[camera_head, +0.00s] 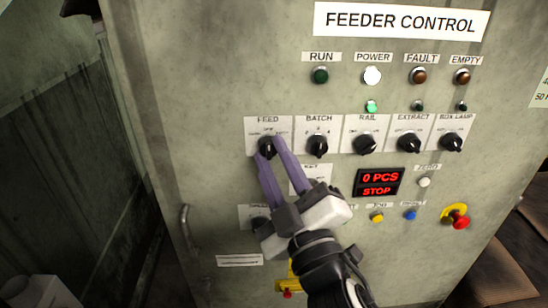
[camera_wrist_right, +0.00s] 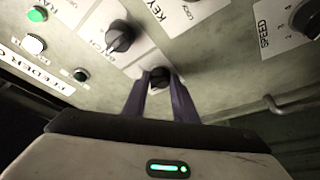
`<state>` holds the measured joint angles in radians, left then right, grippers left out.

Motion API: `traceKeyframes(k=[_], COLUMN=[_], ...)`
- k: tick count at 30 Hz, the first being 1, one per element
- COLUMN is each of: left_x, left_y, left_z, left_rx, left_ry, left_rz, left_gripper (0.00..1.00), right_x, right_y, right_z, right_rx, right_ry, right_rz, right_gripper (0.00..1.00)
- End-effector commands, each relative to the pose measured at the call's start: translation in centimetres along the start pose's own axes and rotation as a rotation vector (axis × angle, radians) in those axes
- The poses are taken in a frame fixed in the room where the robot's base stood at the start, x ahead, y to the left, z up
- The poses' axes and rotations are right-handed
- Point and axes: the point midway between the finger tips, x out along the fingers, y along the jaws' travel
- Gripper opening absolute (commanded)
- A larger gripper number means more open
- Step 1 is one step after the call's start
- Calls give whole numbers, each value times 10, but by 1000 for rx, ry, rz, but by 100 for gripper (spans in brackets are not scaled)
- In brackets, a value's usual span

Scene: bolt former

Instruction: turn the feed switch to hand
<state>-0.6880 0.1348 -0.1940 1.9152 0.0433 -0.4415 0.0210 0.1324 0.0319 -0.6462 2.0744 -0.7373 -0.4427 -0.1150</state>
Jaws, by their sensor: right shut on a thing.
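The feed switch (camera_head: 266,148) is a black rotary knob under the label FEED, at the left end of a row of knobs on the grey feeder control panel. My right gripper (camera_head: 269,150) reaches up to it from below, with its two purple fingers on either side of the knob, shut on it. In the right wrist view the feed switch (camera_wrist_right: 158,76) shows between the fingertips. The fingers hide part of the plate, and which position the knob points to cannot be read. My left gripper is not in view.
The batch knob (camera_head: 317,146) is close to the right of my fingers, followed by the rail knob (camera_head: 365,143) and others. A red display (camera_head: 379,183) reads 0 PCS, STOP. A red and yellow stop button (camera_head: 459,217) is at lower right. A door handle (camera_head: 186,228) stands out at left.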

Motion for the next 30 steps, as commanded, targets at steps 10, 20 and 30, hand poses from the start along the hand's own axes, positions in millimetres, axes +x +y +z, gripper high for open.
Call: traceKeyframes(k=[10,20,30], left_x=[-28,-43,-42], left_y=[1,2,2], left_z=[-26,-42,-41], left_rx=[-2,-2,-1], left_ry=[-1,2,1], left_rz=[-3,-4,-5], left_gripper=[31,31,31], right_x=[2,1,1], right_y=[7,7,8], right_z=[-4,-2,-2], right_rx=[-147,-407,-627], right_ry=[0,4,2], right_rz=[-62,-164,-256], right_gripper=[3,3,3])
